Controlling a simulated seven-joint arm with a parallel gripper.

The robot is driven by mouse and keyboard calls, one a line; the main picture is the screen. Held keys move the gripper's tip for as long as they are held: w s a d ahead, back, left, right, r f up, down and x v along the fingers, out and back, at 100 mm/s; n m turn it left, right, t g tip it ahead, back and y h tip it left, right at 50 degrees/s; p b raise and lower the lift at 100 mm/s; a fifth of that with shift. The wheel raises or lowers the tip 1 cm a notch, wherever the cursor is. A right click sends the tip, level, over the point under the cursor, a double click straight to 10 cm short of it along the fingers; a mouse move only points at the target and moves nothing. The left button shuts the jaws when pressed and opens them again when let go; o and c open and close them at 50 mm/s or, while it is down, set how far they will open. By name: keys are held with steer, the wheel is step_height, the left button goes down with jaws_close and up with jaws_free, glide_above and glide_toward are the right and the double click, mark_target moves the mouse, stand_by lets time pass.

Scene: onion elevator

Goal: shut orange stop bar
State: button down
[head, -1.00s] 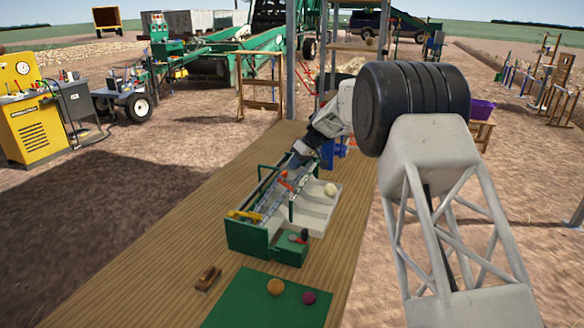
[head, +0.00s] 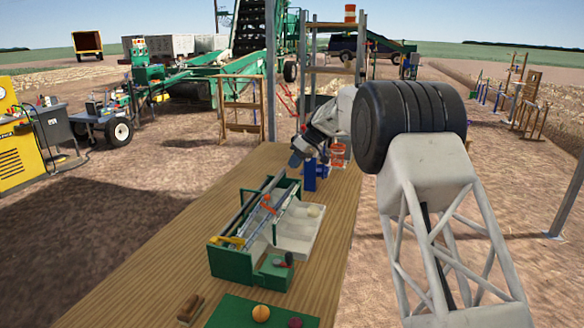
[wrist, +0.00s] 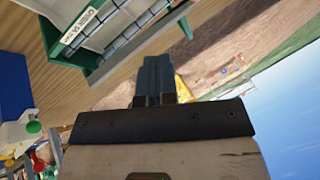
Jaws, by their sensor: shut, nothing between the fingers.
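The small elevator model (head: 240,262) is a green tray-like unit with a grey sloping bed on the wooden table. The orange stop bar (head: 268,203) shows as a small orange piece lying across the middle of the bed; whether it is open or shut is too small to tell. My gripper (head: 295,161) is shut and empty, raised beyond the far end of the bed and apart from the orange piece. In the wrist view the closed dark fingers (wrist: 155,78) point past the green-edged end of the unit (wrist: 68,52). The orange bar is not seen there.
A pale onion (head: 314,211) sits in the white side tray (head: 297,235). A yellow piece (head: 227,241) crosses the near end. A wooden block (head: 190,308) and green mat (head: 225,312) with two round vegetables lie in front. A blue stand (head: 310,175) is close to the gripper.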

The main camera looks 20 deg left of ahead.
stand_by(0.3)
steer(key=s+d+f+m+t+y, duration=0.1)
steer(key=s+d+f+m, duration=0.1)
steer(key=s+d+f, duration=0.1)
steer(key=shift+d+m+t+y, duration=0.3)
steer(key=shift+d+m+y, duration=0.1)
steer(key=shift+d, duration=0.2)
steer(key=shift+s+f, duration=0.1)
steer(key=shift+s, duration=0.05)
steer(key=x, duration=0.9)
steer(key=shift+a+f, duration=0.2)
steer(key=shift+f, duration=0.15)
steer(key=shift+s+a+r, duration=0.2)
steer(key=shift+s+a, duration=0.5)
steer(key=shift+s, duration=0.05)
steer(key=shift+s+a+r, duration=0.15)
steer(key=shift+s+a, duration=0.55)
steer(key=shift+s, duration=0.05)
